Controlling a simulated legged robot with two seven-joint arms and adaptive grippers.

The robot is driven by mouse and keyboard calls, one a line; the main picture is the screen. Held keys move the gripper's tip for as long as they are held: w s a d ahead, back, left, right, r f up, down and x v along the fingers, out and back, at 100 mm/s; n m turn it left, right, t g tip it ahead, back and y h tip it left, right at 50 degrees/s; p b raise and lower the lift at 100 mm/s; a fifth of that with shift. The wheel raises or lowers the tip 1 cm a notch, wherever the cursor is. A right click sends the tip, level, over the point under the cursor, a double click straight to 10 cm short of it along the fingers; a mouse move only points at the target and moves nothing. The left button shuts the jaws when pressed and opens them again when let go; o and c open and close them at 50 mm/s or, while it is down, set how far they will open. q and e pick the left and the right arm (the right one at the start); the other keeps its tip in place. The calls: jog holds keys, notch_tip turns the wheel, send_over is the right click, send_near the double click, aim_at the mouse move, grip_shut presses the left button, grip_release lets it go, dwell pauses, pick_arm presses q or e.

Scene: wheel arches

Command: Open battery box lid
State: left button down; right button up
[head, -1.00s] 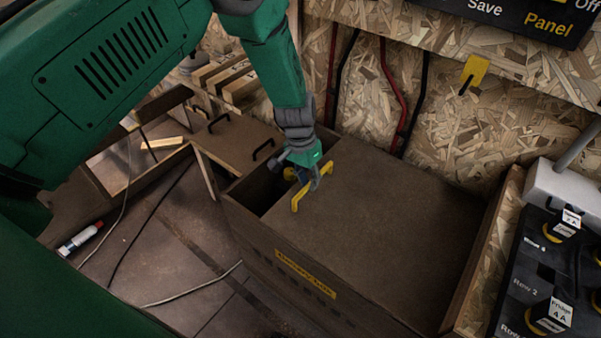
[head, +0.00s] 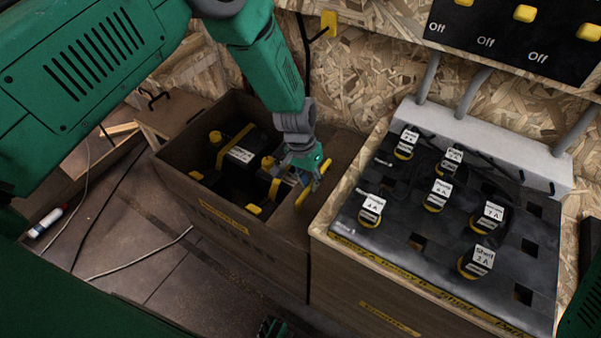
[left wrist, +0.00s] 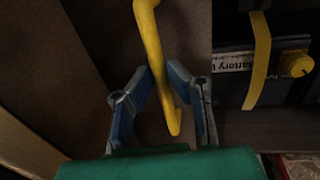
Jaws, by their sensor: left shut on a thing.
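The brown battery box (head: 225,222) stands left of centre in the head view, its left part uncovered. Inside it is a black battery (head: 240,160) with a yellow strap and yellow caps; part of it also shows in the left wrist view (left wrist: 288,88). The brown lid (head: 343,155) lies toward the box's right side, partly hidden by my gripper. My left gripper (head: 305,172) is shut on the lid's yellow handle (head: 303,196). In the left wrist view the handle (left wrist: 152,45) passes between the fingers (left wrist: 163,80). My right gripper is not in view.
Right of the box is a wooden case with a black panel (head: 405,215) of labelled plugs. A switch panel (head: 510,40) is on the chipboard wall behind. At left a bottle (head: 45,220) and cables lie on the floor.

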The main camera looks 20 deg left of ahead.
pick_arm(q)
jog(key=shift+w+d+r, duration=0.1)
jog(key=shift+d+r, duration=0.05)
jog(key=shift+d, duration=0.2)
jog(key=shift+a, duration=0.1)
jog(key=shift+d, duration=0.2)
jog(key=c, duration=1.7)
grip_release()
jog(key=shift+d, duration=0.2)
jog(key=shift+o, duration=0.6)
jog(key=shift+s+d, duration=0.15)
jog(key=shift+s, duration=0.05)
jog(key=shift+a, duration=0.2)
jog(key=shift+w+a+r, duration=0.1)
jog(key=shift+a+r, duration=0.05)
notch_tip(320, 180, up, 11)
jog(key=a, duration=0.1)
jog(key=shift+w+a, duration=0.15)
jog(key=shift+a, duration=0.2)
